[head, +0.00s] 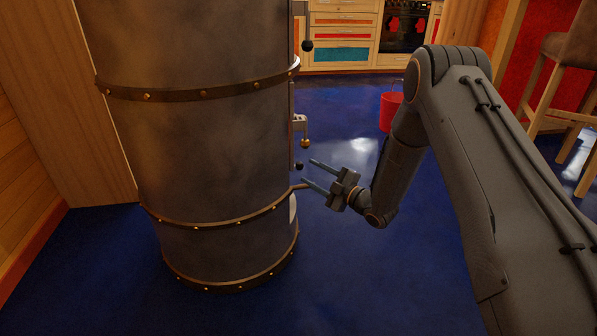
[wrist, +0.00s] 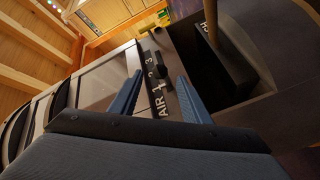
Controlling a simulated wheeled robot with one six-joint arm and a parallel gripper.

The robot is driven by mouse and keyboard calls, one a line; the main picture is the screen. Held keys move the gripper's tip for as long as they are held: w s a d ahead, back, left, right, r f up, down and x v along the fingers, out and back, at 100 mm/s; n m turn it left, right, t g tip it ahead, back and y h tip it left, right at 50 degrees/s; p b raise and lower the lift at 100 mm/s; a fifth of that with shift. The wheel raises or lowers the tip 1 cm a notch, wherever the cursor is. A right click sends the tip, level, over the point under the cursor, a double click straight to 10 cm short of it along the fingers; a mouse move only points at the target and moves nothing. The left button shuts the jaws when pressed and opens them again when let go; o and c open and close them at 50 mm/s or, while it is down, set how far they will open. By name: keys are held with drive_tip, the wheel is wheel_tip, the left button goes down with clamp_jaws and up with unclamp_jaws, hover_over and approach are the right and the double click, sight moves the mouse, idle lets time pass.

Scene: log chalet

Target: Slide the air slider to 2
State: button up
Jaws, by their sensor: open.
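The air slider's scale (wrist: 161,104) shows in the wrist view as a dark strip marked AIR with small numbers running away from me. A small black knob (wrist: 158,62) stands near the far numbers; its exact setting is hard to tell. My gripper (wrist: 159,73) is open, its two blue fingers on either side of the strip and knob in this view. In the head view my gripper (head: 308,172) points at the right side of the grey cylindrical stove (head: 200,150), close to a small dark knob (head: 299,166). I cannot tell whether a finger touches it.
A brass-coloured knob (head: 306,143) and a higher black knob (head: 307,45) stick out from the stove's side above my gripper. A red bucket (head: 390,110) stands behind my arm. A wooden stool (head: 565,75) is at the right. Blue floor (head: 365,270) lies open in front.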

sight(299, 165)
drive_tip(key=b+x, duration=0.2)
drive_tip(key=x, duration=0.3)
drive_tip(key=shift+w+a+f, duration=0.1)
drive_tip(key=shift+b+x, duration=0.5)
drive_tip(key=shift+x, duration=0.25)
drive_tip(key=shift+c, duration=0.3)
clamp_jaws()
